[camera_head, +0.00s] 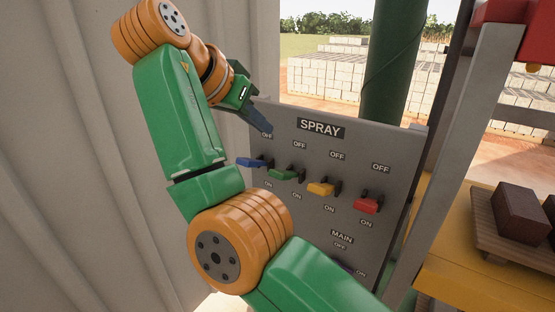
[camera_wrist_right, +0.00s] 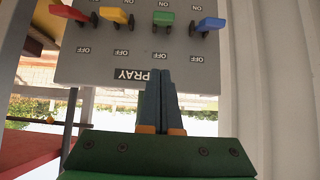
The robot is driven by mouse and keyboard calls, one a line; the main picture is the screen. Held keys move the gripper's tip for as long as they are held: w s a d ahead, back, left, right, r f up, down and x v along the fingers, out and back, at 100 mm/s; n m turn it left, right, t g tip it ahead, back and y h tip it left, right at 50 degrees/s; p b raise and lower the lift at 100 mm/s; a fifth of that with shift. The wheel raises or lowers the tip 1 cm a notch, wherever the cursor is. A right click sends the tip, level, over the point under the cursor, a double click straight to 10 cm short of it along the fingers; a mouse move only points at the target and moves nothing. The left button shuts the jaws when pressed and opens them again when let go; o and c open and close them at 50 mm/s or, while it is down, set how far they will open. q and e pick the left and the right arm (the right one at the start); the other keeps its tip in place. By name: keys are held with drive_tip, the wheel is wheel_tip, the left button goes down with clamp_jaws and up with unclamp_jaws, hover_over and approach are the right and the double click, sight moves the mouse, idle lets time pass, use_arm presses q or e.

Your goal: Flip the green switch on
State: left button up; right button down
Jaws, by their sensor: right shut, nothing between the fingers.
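The green switch (camera_head: 282,174) is the second lever from the left on the grey SPRAY panel (camera_head: 295,212), between OFF above and ON below. It also shows at the top of the right wrist view (camera_wrist_right: 163,18), where the panel is upside down. Its lever sticks out like its neighbours'; I cannot tell its exact setting. My right gripper (camera_head: 267,129) is shut and empty, up and left of the green switch, near the panel's upper left corner. Its fingers (camera_wrist_right: 160,74) are together near the SPRAY label and apart from the green lever. My left gripper is not in view.
Blue (camera_head: 250,162), yellow (camera_head: 321,189) and red (camera_head: 366,205) switches flank the green one. The MAIN switch below is partly hidden by my arm. A corrugated wall (camera_head: 60,180) stands left. A yellow machine (camera_head: 455,255) with a block pallet (camera_head: 484,232) is right.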

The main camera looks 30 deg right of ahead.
drive_tip(key=p, duration=0.1)
hover_over(278, 171)
drive_tip(key=d, duration=0.2)
drive_tip(key=f, duration=0.7)
drive_tip(key=shift+w+a, duration=0.2)
drive_tip(key=shift+a, duration=0.05)
drive_tip(key=shift+s+a+f+p, duration=0.25)
drive_tip(key=shift+a+f, duration=0.3)
drive_tip(key=shift+f, duration=0.25)
drive_tip(key=shift+s+a+f+p, duration=0.2)
drive_tip(key=shift+a+f, duration=0.35)
drive_tip(key=shift+f, duration=0.2)
drive_tip(key=shift+d, duration=0.2)
